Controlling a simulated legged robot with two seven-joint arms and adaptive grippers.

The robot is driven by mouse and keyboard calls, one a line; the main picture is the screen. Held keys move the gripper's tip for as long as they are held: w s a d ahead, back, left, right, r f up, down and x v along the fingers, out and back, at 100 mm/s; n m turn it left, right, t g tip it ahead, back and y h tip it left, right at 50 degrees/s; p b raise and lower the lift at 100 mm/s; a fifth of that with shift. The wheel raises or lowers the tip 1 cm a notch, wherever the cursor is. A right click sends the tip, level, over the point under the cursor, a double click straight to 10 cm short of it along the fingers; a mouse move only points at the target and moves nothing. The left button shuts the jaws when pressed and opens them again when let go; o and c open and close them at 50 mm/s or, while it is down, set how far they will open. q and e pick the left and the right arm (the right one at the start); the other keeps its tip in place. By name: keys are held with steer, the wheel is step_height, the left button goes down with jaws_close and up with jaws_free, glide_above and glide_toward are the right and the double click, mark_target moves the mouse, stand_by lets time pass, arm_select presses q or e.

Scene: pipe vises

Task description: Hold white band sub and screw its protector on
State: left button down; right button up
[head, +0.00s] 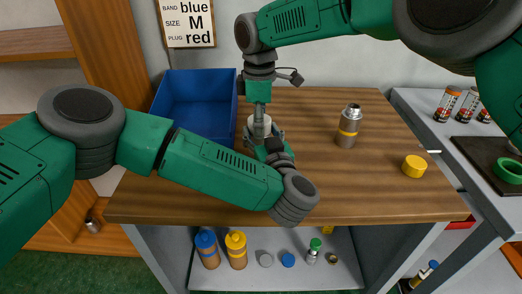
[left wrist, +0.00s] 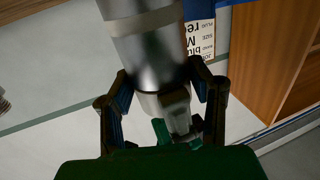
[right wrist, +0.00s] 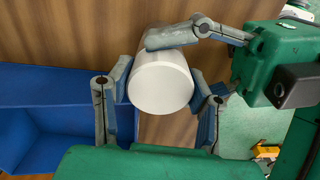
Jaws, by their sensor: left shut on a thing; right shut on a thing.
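The white band sub (left wrist: 150,55) is a grey metal cylinder with a pale band. My left gripper (left wrist: 160,92) is shut around its narrower end. The white protector (right wrist: 161,85) shows its round flat face in the right wrist view, between the fingers of my right gripper (right wrist: 160,98). In the left wrist view the protector (left wrist: 149,102) sits at the sub's end, in line with it; how far it is threaded cannot be seen. In the head view both grippers meet above the table's left half, the right one from above, and largely hide the parts.
A yellow-banded sub (head: 348,127) stands on the wooden table (head: 375,195), with a yellow cap (head: 414,166) to its right. A blue bin (head: 190,95) is at the back left. Bottles and caps stand on the shelf below. The table's front right is clear.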

steer(key=shift+w+r+m, duration=0.1)
steer(key=shift+m, duration=0.5)
steer(key=o, duration=1.3)
steer(key=shift+r, duration=2.25)
steer(key=shift+c, duration=0.4)
